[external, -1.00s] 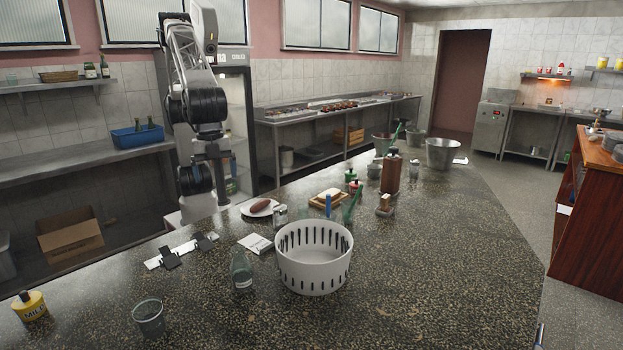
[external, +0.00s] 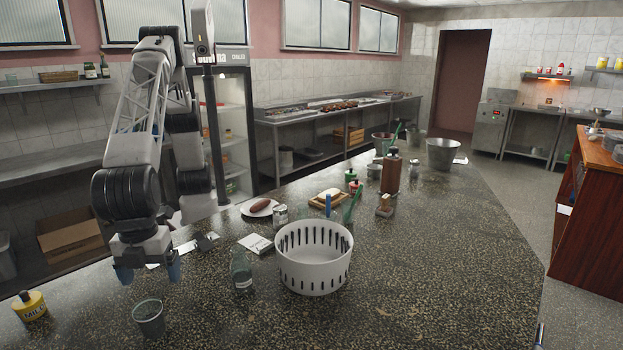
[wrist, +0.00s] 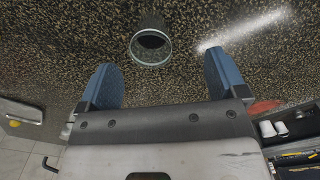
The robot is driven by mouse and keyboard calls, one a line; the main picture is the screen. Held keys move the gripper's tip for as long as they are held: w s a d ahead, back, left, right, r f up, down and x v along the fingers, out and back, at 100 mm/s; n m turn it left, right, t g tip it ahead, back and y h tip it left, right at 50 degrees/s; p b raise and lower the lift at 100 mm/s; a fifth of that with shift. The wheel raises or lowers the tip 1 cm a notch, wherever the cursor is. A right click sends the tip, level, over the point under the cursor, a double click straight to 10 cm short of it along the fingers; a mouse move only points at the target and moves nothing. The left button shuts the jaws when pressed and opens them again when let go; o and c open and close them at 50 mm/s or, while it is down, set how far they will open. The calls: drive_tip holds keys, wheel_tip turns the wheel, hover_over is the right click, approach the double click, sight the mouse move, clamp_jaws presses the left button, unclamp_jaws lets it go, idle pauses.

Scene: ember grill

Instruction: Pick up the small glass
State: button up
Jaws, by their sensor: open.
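The small glass (external: 149,318) is a grey, see-through tumbler standing upright near the front left of the speckled counter. In the wrist view the glass (wrist: 151,46) is seen from above, ahead of the fingertips and between their lines, apart from both. My gripper (external: 148,274) hangs above the counter, just behind the glass and a little higher. Its two blue fingers are spread with nothing between them; they also show in the wrist view (wrist: 158,75).
A plate (external: 260,208) with a sausage is farther back. The counter around the glass is clear.

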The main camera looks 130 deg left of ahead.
sight(151, 320)
drive_tip(key=d, duration=0.1)
drive_tip(key=d+f, duration=0.1)
drive_tip(key=shift+w+d+f, duration=0.2)
drive_tip(key=shift+w+d, duration=0.1)
drive_tip(key=shift+w, duration=0.05)
drive_tip(key=shift+f, duration=1.35)
drive_tip(key=shift+f, duration=2.6)
drive_tip(key=c, duration=1.1)
